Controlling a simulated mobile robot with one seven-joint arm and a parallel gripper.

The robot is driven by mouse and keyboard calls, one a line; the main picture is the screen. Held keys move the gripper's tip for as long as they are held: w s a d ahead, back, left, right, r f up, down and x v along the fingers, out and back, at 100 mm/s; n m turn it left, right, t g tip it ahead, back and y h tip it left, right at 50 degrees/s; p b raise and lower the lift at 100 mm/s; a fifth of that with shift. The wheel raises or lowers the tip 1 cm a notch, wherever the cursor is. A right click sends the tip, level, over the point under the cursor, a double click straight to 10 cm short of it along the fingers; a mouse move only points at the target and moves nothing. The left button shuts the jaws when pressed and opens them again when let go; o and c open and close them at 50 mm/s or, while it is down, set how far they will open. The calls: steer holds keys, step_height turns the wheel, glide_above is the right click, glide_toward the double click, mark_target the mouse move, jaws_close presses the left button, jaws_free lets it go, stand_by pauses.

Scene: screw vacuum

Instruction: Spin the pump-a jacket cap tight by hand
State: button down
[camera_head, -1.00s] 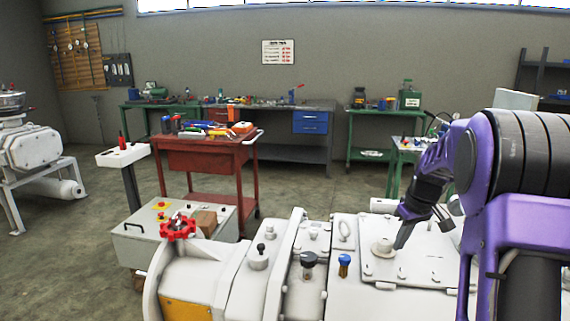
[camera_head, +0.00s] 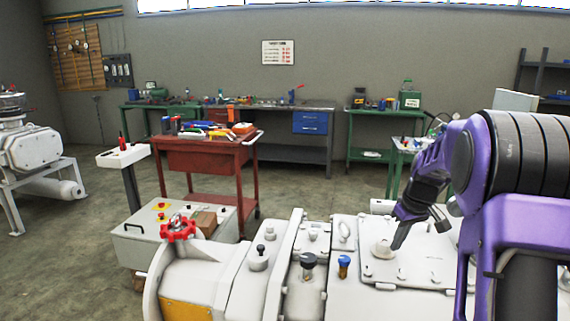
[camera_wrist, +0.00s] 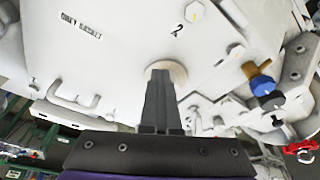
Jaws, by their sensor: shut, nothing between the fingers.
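A pale round cap (camera_head: 382,249) sits on the flat top plate of the near white pump (camera_head: 345,300). I take it for the jacket cap, but its name is not readable. My gripper (camera_head: 397,247) points down just to the right of it in the head view, with its fingers together and nothing between them. In the wrist view my gripper (camera_wrist: 160,76) covers the middle of the pale cap (camera_wrist: 178,70), whose rim shows around the fingertips. I cannot tell whether the tips touch the cap.
A black-topped knob (camera_head: 308,259) and a blue-topped fitting (camera_head: 344,262) stand on the pump left of the plate. A red handwheel (camera_head: 178,229) is farther left. Lifting eyes and bolts surround the plate. A red cart (camera_head: 205,160) stands behind.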

steer(key=shift+a+r, duration=0.1)
steer(key=shift+a, duration=0.15)
steer(key=shift+s+a, duration=0.2)
steer(key=shift+a, duration=0.55)
steer(key=shift+a+p, duration=0.3)
steer(key=shift+s, duration=0.1)
steer(key=shift+s, duration=0.25)
steer(key=p+v, duration=0.1)
steer(key=v, duration=0.1)
steer(key=p+v, duration=0.2)
steer(key=w+p+v, duration=0.1)
steer(key=shift+r, duration=0.5)
